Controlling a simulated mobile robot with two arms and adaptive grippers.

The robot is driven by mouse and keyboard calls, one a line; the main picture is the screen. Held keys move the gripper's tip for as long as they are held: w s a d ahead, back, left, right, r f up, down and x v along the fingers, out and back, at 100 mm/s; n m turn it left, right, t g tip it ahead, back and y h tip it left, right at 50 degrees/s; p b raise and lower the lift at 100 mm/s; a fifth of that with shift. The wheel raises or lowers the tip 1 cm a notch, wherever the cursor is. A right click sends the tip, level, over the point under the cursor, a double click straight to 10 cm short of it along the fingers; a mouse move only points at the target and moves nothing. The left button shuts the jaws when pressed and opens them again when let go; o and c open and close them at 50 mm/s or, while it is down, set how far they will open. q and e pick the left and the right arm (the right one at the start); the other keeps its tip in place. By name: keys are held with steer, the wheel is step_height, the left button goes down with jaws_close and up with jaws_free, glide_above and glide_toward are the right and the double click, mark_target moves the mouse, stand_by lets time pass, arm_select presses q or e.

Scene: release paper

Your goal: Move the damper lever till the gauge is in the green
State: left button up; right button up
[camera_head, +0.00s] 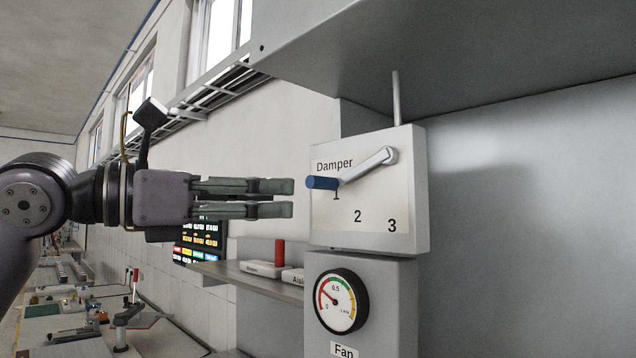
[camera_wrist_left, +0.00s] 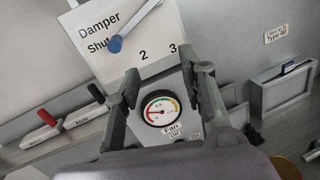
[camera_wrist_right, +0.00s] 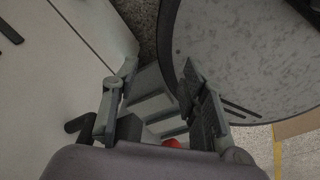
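The damper box (camera_head: 375,215) has a lever with a blue handle (camera_head: 322,183). The lever slants down-left from its pivot, its handle near the 1 mark. In the left wrist view the blue handle (camera_wrist_left: 115,44) is next to the word Shut. The round gauge (camera_head: 341,300) below has its needle on the left, in the red. It also shows in the left wrist view (camera_wrist_left: 160,110). My left gripper (camera_head: 291,198) is open and empty, its fingertips just left of and slightly below the handle, apparently not touching it. My right gripper (camera_wrist_right: 160,68) is open and empty.
A shelf (camera_head: 250,278) with labelled switches, one with a red handle (camera_head: 280,252), is left of the gauge. A grey hood (camera_head: 450,50) overhangs the box. In the right wrist view a round grey surface (camera_wrist_right: 250,60) is close to the right gripper.

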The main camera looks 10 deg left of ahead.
mark_target(304, 181)
arm_select(q)
steer(key=a+r+n+t+y, duration=0.2)
steer(key=a+r+y, duration=0.1)
steer(key=a, duration=0.3)
steer(key=shift+m, duration=0.3)
steer(key=p+x, duration=0.6)
steer(key=x, duration=1.1)
steer(key=shift+s+d+p, duration=0.2)
steer(key=shift+p, duration=0.15)
steer(key=shift+f, duration=0.1)
steer(key=shift+c, duration=0.2)
jaws_close()
